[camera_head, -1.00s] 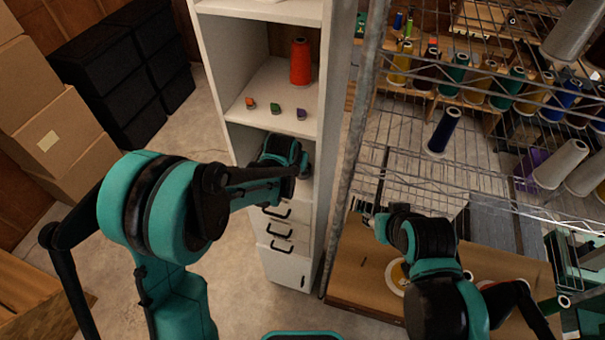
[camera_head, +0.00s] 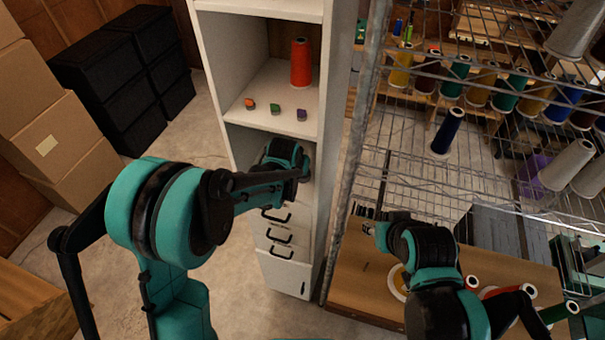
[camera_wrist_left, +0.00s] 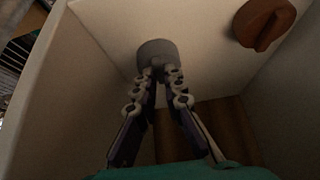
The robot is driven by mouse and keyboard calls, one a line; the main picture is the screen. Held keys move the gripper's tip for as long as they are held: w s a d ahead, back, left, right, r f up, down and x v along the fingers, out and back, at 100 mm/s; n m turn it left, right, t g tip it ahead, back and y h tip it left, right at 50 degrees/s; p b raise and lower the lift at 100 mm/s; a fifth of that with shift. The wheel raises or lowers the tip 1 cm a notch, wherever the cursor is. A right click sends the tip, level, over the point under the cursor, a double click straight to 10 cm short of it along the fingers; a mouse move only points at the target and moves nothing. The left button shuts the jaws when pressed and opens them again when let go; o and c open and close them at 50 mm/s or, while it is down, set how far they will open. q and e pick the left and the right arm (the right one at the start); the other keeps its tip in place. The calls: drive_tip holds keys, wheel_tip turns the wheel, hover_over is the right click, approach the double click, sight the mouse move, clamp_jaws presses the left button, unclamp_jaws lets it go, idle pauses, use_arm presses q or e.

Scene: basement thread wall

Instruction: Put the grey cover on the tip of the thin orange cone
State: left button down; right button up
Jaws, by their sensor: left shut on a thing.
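In the left wrist view my left gripper (camera_wrist_left: 158,68) is shut on a grey, round-ended piece (camera_wrist_left: 157,52), which looks like the grey cover. It is inside a pale-walled compartment. A brownish-orange thing (camera_wrist_left: 265,22) is at the upper right, apart from the cover; I cannot tell whether it is the thin cone. In the head view a tall orange-red cone (camera_head: 301,63) stands upright in the cabinet's upper compartment. My left wrist reaches into the compartment below; its fingertips and the cover are hidden there. My right gripper (camera_head: 372,220) is over the wooden table, its opening unclear.
The white cabinet (camera_head: 213,85) has a shelf with small orange, green and purple pieces, and drawers below. A wire rack (camera_head: 350,150) stands to its right with spools behind it. Black bins (camera_head: 105,90) and cardboard boxes (camera_head: 50,140) are at the left.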

use_arm(q)
drive_tip(key=shift+r+p, duration=0.5)
drive_tip(key=shift+r, duration=0.5)
drive_tip(key=s+a, duration=0.4)
drive_tip(key=s, duration=0.9)
drive_tip(key=shift+s+a+b, duration=0.15)
drive_tip(key=shift+b, duration=0.25)
drive_tip(key=shift+f, duration=0.1)
